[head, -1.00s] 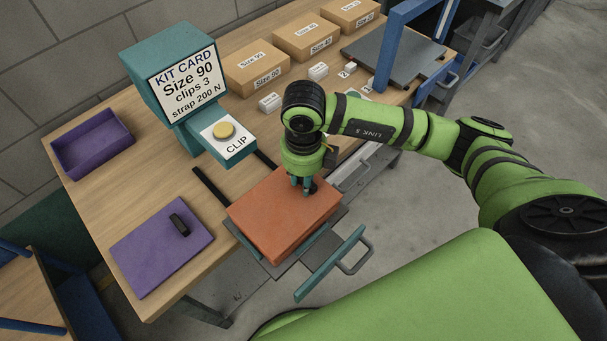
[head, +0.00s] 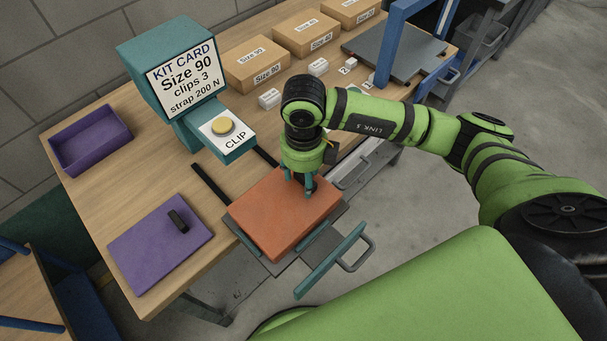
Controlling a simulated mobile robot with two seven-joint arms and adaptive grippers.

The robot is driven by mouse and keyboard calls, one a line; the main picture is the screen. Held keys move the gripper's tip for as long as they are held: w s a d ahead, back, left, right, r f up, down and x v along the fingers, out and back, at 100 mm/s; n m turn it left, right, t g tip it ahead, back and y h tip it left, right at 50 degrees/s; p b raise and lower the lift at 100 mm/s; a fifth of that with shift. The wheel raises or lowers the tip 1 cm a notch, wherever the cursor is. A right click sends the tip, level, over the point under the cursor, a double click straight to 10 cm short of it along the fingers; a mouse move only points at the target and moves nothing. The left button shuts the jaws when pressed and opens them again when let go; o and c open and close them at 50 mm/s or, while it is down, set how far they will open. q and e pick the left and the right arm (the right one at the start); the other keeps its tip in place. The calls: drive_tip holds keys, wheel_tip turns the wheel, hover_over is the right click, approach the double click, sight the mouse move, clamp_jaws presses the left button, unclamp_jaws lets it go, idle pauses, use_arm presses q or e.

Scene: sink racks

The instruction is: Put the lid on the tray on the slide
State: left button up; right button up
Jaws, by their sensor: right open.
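An orange, flat-topped lid (head: 282,222) lies over the tray on the slide, covering it; the tray's walls can hardly be told apart from it. The slide (head: 258,258) is a dark grey plate with teal edges and a teal front bar at the bench's front edge. My right gripper (head: 301,190) points down at the lid's far right part, its teal fingers open around a dark piece, likely the lid's handle, mostly hidden by the fingers. My left gripper is not in view.
A purple lid (head: 153,252) with a black handle lies left of the slide. An open purple tray (head: 92,141) stands behind it. A teal stand with a kit card (head: 183,82) and a CLIP button box (head: 227,140) rises beyond the slide. Cardboard boxes (head: 257,68) line the back.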

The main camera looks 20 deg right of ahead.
wheel_tip(320, 180, up, 12)
drive_tip(key=shift+f, duration=0.2)
idle(0.6)
